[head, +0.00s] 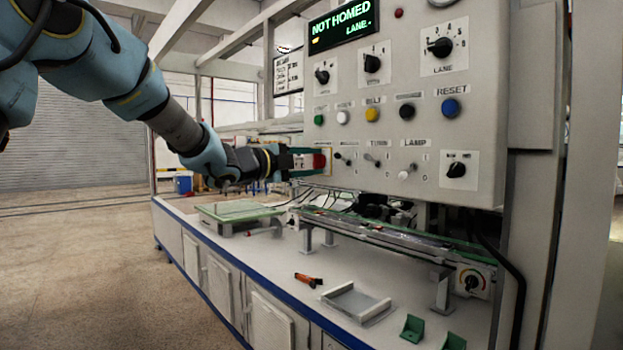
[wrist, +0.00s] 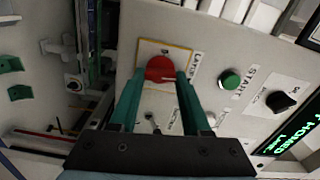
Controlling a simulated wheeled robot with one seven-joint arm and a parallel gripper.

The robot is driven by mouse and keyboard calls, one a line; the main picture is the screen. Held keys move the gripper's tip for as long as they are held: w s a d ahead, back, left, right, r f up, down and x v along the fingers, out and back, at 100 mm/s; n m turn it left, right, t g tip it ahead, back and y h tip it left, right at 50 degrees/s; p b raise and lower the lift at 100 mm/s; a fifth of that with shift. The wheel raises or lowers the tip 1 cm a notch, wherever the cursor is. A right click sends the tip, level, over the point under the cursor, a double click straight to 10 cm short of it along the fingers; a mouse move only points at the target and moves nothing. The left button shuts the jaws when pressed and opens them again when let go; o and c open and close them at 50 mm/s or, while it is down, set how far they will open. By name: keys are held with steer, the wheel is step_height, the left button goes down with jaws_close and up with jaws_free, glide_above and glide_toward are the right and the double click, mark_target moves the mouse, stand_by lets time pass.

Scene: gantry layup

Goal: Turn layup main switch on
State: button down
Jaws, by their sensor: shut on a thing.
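The red main switch knob (head: 319,161) sits at the lower left edge of the grey control panel (head: 400,110). The wrist view shows the round red knob (wrist: 160,68) on a pale plate with a yellow border, beside a partly readable label. My gripper (head: 309,162) reaches it from the left. In the wrist view my gripper's two green fingers (wrist: 159,80) are shut on the knob, one on each side. The fingers hide part of the plate. The knob's on and off marks are too small to read.
A green button (wrist: 229,79) and a black selector (wrist: 283,100) lie beside the switch. Several toggles, buttons and dials cover the panel. Its display (head: 343,25) reads NOT HOMED. Below are a bench (head: 270,262) with a green plate (head: 237,210), a tray (head: 357,302) and pliers (head: 308,280).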

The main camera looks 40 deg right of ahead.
steer(key=shift+f+m+b, duration=0.2)
steer(key=shift+m+b, duration=0.4)
steer(key=shift+b, duration=0.05)
steer(key=shift+r, duration=0.1)
steer(key=shift+c, duration=1.8)
jaws_free()
steer(key=shift+a, duration=0.1)
steer(key=a, duration=1)
steer(key=shift+w+a+b, duration=0.3)
steer(key=shift+b, duration=0.05)
